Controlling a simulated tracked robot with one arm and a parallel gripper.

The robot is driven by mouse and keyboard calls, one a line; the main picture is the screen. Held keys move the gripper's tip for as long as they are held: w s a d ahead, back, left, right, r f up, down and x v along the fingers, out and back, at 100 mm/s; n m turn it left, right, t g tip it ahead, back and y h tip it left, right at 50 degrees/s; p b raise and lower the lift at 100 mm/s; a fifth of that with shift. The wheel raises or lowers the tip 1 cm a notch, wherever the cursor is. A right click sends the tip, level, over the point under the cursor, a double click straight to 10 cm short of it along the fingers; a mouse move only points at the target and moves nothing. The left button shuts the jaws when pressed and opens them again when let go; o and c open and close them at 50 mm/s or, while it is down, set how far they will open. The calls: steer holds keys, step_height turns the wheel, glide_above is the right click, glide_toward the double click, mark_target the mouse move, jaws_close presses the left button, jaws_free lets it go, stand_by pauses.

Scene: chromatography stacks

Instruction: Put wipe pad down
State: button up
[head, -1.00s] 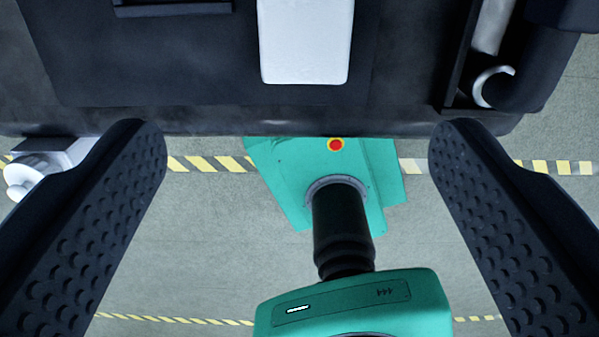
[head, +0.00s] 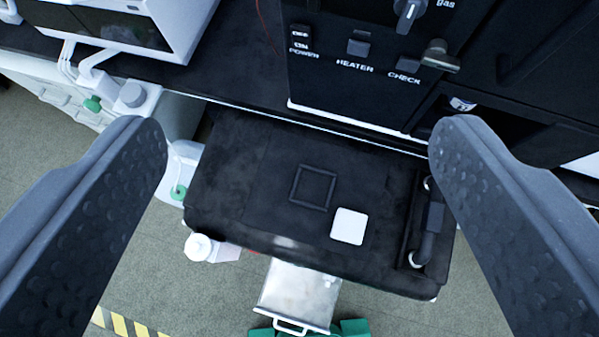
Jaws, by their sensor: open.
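A white, square wipe pad (head: 349,226) lies flat on the black tray top (head: 230,190) in the head view. It is just below and to the right of a raised square outline (head: 313,187) on that surface, and apart from it. My gripper (head: 297,135) is wide open and empty, its two dark, studded fingers at the left and right of the picture. The pad is seen between the fingers, well away from both.
A black instrument (head: 375,85) with a knob and switches stands behind the tray top. A black handle (head: 430,232) is at its right end. A white bottle (head: 198,247) is at its lower left. A metal box (head: 297,295) shows below its front edge.

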steer(key=s+a+r+t, duration=0.1)
steer(key=s+r+t, duration=0.1)
steer(key=s+r, duration=0.2)
steer(key=s+a+r+n+t+y, duration=0.1)
steer(key=s+r, duration=0.3)
steer(key=r, duration=0.5)
steer(key=shift+a+r+t, duration=0.15)
steer(key=shift+a+t, duration=0.15)
steer(key=shift+t, duration=0.3)
